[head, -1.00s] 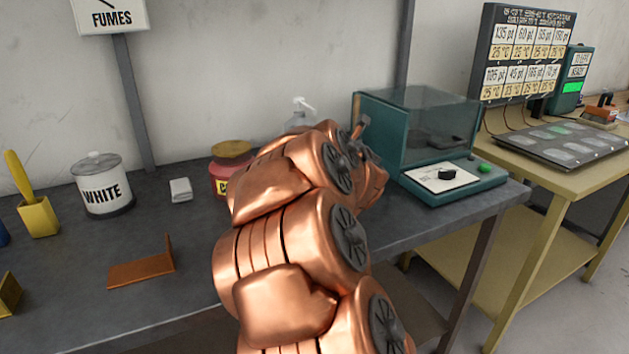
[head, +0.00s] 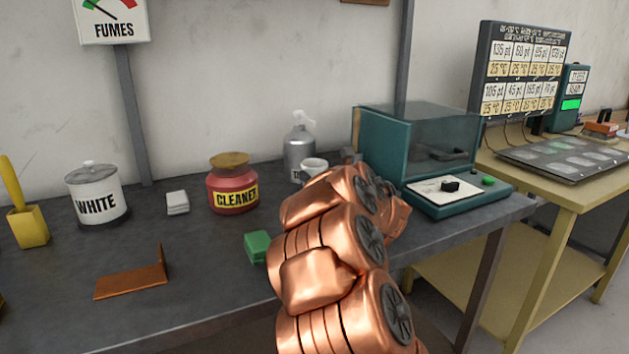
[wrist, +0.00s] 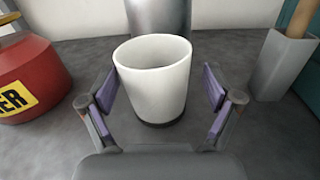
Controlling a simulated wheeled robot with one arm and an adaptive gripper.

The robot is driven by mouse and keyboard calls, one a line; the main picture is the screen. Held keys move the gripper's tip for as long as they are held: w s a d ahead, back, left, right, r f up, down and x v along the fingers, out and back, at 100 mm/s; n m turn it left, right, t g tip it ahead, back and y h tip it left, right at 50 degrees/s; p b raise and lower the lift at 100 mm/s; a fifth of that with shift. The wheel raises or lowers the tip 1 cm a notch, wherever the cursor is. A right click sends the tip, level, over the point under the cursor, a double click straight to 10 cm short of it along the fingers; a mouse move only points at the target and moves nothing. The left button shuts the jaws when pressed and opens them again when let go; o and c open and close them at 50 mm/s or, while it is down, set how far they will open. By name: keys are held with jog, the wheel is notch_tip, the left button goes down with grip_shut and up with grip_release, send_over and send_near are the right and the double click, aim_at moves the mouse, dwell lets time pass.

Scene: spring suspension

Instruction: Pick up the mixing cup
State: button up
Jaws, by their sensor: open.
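The mixing cup is a white, slightly tapered cup (wrist: 155,85) with a dark base. It stands upright on the grey bench in the wrist view. My gripper (wrist: 163,92) is open, with one purple-padded finger on each side of the cup; gaps show between the pads and the cup wall. In the head view the cup (head: 314,166) shows its upper part beyond my copper arm, which hides the rest of it and my gripper.
A red cleaner jar (head: 233,188) stands left of the cup, and a grey spray bottle (head: 299,153) is close behind it. A grey holder (wrist: 284,66) is to the right. The teal glass-fronted box (head: 420,140) stands further right.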

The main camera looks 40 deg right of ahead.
aim_at(313, 166)
jog(key=x, duration=0.4)
jog(key=shift+w+a, duration=0.2)
jog(key=shift+w, duration=0.25)
jog(key=c, duration=1.3)
jog(key=shift+r, duration=0.15)
jog(key=shift+c, duration=0.2)
